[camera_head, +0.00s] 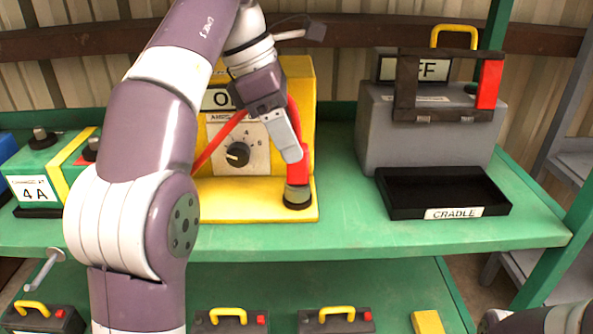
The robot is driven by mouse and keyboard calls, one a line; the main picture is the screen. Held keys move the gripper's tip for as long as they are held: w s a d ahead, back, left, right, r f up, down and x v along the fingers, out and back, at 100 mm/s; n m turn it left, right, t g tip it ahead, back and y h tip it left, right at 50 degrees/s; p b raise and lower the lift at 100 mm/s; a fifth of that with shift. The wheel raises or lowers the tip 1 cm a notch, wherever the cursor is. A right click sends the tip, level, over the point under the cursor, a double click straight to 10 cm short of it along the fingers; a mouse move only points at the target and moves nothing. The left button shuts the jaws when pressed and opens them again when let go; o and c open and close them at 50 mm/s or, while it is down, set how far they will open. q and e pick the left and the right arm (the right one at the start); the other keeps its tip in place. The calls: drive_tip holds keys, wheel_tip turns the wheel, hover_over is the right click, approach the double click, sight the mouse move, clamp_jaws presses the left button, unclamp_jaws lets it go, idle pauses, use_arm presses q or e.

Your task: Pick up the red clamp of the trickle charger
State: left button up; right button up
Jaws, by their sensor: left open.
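The red clamp (301,168) stands upright on a grey and black round post (297,196) at the front right of the yellow trickle charger (265,205). A red cable runs left across the charger's face, partly behind my arm. My left gripper (292,152) points down at the clamp, with a pale finger in front of its left side. The gripper is open. The far finger is hidden, and I cannot tell whether the fingers touch the clamp. My right gripper is out of view.
A grey box (425,140) with a red-ended dark handle stands right, behind a black tray labelled CRADLE (440,190). A green battery marked 4A (45,165) is at left. Several dark cases sit on the lower shelf (390,275). The green shelf (340,230) is clear between charger and cradle.

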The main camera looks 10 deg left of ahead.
sight(302, 162)
use_arm(q)
drive_tip(key=b+x, duration=0.4)
drive_tip(key=x, duration=0.2)
drive_tip(key=shift+b, duration=0.35)
drive_tip(key=shift+r, duration=0.25)
clamp_jaws()
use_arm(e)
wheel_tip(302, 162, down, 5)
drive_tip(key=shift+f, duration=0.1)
use_arm(q)
drive_tip(key=shift+r+p, duration=0.1)
drive_tip(key=shift+p, duration=0.2)
wheel_tip(302, 162, up, 4)
drive_tip(key=p, duration=0.4)
drive_tip(key=s+d+r+p, duration=0.1)
drive_tip(key=s+d, duration=0.1)
drive_tip(key=s, duration=0.6)
drive_tip(key=s+d+r+p, duration=0.1)
drive_tip(key=s+d+p, duration=0.1)
drive_tip(key=s, duration=0.7)
drive_tip(key=shift+s+d+r, duration=0.2)
drive_tip(key=shift+d+r, duration=0.1)
drive_tip(key=shift+d, duration=0.2)
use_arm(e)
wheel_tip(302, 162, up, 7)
